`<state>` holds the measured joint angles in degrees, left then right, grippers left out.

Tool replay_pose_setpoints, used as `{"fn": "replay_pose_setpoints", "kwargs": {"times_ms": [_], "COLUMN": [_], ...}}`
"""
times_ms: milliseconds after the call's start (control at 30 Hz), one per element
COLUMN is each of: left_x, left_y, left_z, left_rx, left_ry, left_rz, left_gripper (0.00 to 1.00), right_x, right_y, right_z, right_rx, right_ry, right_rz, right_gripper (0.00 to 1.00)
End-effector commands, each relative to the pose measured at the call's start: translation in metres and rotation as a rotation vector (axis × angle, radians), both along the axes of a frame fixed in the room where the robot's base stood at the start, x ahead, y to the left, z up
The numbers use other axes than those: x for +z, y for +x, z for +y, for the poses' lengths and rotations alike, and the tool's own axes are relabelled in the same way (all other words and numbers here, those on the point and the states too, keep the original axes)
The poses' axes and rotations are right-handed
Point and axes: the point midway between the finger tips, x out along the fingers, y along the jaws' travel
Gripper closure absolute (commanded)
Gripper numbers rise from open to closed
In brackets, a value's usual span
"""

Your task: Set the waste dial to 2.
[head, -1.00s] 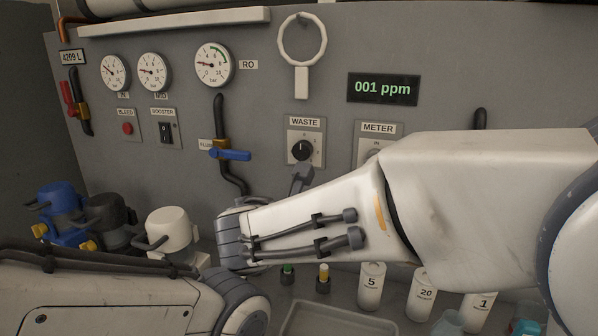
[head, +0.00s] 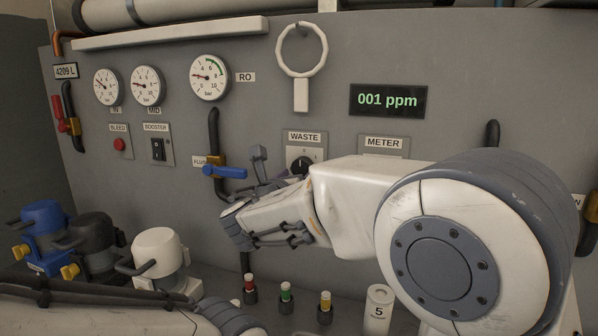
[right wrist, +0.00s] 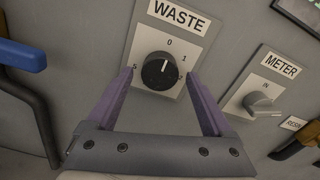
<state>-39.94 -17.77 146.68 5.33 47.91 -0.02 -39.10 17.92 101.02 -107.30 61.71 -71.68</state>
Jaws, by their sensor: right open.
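The waste dial (right wrist: 156,72) is a round black knob on a pale plate under the WASTE label. Its white pointer line points up, close to the 0 mark; the 1 and 2 marks are to its right. In the head view the dial (head: 298,160) is partly hidden by my right gripper. My right gripper (right wrist: 160,74) is open, with one purple finger at either side of the knob in the right wrist view. It looks empty; I cannot tell whether the fingers touch the knob. In the head view the right gripper (head: 274,168) is in front of the panel. My left gripper is not in view.
The METER switch (right wrist: 262,104) is right of the dial. A blue valve handle (head: 224,172) is on the panel to the left. The display (head: 388,100) reads 001 ppm.

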Motion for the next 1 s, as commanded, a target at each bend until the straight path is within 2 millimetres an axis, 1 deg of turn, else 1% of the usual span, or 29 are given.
{"fn": "replay_pose_setpoints", "kwargs": {"times_ms": [33, 133, 367, 400, 467, 500, 567, 600, 633, 867, 1000], "left_x": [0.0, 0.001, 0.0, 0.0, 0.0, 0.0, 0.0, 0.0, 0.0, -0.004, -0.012], "left_y": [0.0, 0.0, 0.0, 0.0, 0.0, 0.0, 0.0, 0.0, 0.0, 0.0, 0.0], "left_z": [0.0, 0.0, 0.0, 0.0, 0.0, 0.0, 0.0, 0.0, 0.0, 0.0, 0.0], "left_rx": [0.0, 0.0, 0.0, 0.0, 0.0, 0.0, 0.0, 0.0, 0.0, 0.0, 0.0], "left_ry": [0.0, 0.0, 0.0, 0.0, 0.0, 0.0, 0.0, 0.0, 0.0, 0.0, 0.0], "left_rz": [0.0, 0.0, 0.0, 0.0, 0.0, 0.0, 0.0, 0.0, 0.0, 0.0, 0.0], "left_gripper": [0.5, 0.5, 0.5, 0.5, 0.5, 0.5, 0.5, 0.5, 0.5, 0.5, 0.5], "right_x": [0.0, 0.0, 0.0, 0.0, 0.0, 0.0, 0.0, 0.0, 0.0, -0.002, -0.003], "right_y": [0.004, 0.008, 0.009, 0.009, 0.009, 0.009, 0.008, 0.008, 0.008, 0.008, 0.008], "right_z": [-0.001, -0.002, -0.001, -0.001, -0.001, -0.001, -0.001, -0.001, -0.001, -0.001, -0.001], "right_rx": [0.0, 0.002, 0.003, 0.003, 0.003, 0.003, 0.003, 0.003, 0.003, 0.003, 0.003], "right_ry": [0.0, 0.0, 0.0, 0.0, 0.0, 0.0, 0.0, 0.0, 0.0, 0.019, 0.067], "right_rz": [0.0, 0.0, 0.0, 0.0, 0.001, 0.001, 0.001, 0.001, 0.001, -0.005, -0.021], "right_gripper": [0.15, 0.15, 0.15, 0.18, 0.41, 0.57, 0.8, 0.95, 1.0, 1.0, 1.0]}}
